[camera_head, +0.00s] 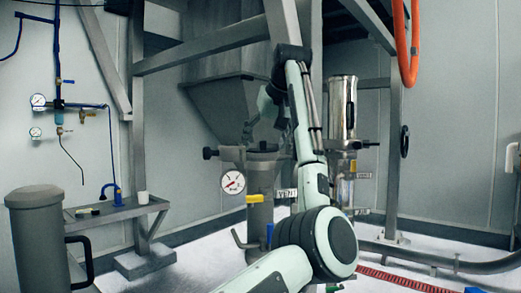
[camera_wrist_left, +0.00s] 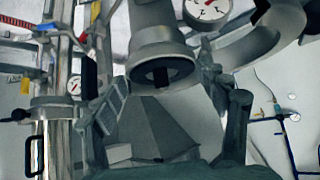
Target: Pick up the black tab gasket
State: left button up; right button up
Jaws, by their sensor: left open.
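A dark piece that looks like the black tab gasket (camera_wrist_left: 158,76) sits at the round open end of the grey metal cylinder (camera_wrist_left: 160,40) in the left wrist view, between my open fingers in the picture. In the head view a dark patch (camera_head: 263,148) shows on top of the upright cylinder under the hopper; its outline is too small to read. My left gripper (camera_head: 263,128) is just above that top, pointing down, open and empty. Its fingers also frame the left wrist view (camera_wrist_left: 165,85). I cannot tell whether they touch the gasket. My right gripper is out of view.
The grey hopper (camera_head: 228,108) hangs close behind my left gripper. A pressure gauge (camera_head: 233,181) is on the cylinder's left side. A shiny steel canister (camera_head: 342,105) and frame posts stand to the right. A small side table (camera_head: 115,209) is at left.

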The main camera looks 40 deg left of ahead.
pick_arm(q)
jog(key=shift+f, duration=0.1)
jog(key=c, duration=1)
